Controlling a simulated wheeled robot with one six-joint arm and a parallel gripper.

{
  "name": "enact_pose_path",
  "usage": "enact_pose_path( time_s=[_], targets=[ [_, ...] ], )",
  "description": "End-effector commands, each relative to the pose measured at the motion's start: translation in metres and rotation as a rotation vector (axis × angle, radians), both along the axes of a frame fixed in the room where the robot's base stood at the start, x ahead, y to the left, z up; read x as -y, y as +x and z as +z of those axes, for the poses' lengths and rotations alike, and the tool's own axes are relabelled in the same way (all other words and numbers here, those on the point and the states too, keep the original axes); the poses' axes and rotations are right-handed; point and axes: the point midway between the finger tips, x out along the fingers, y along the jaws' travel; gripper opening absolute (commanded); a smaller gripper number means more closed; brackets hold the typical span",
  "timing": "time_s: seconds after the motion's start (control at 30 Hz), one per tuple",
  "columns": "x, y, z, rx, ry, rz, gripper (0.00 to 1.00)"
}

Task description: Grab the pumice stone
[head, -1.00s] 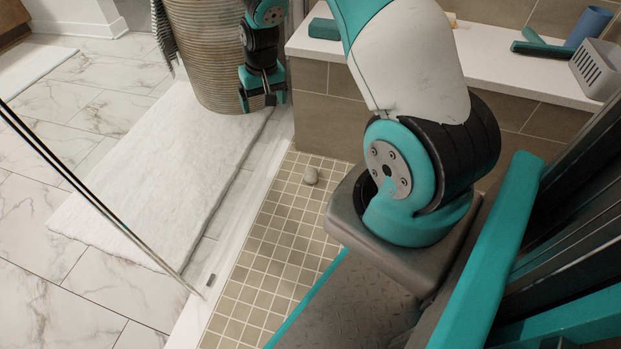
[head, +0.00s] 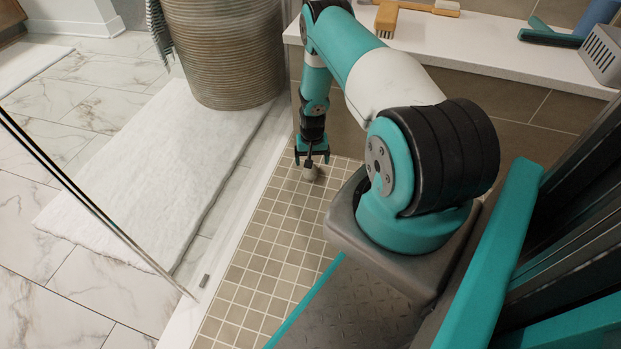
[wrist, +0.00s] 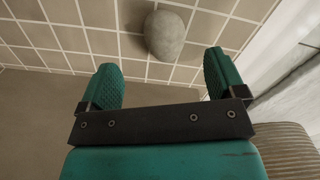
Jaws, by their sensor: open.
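The pumice stone (wrist: 164,36) is a rounded grey lump on the tan tiled shower floor. In the head view the stone (head: 310,174) shows just below my gripper (head: 312,157), partly covered by it. In the wrist view my gripper (wrist: 163,78) is open, its two teal fingers spread apart with nothing between them. The stone lies beyond the fingertips, roughly centred between them. I cannot tell the exact height of the fingers above the floor.
A white ledge (head: 480,62) runs along the wall, with a wooden brush (head: 387,18), a teal squeegee (head: 548,38) and a grey basket (head: 603,55). A ribbed basket (head: 225,55) and white mat (head: 150,170) lie left of the curb. A glass edge (head: 85,200) crosses the left.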

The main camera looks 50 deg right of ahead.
Motion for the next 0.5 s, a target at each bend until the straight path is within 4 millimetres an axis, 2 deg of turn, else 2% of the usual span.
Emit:
enact_pose_path(
  time_s=[0.03, 0.1, 0.37, 0.5],
  targets=[
    [0.0, 0.0, -0.015, 0.0, 0.0, 0.001, 0.89],
    [0.0, 0.0, -0.022, 0.0, 0.0, 0.001, 0.89],
    [0.0, 0.001, -0.034, 0.001, -0.001, 0.001, 0.89],
    [-0.001, 0.003, -0.052, 0.0, 0.0, 0.001, 0.89]
  ],
)
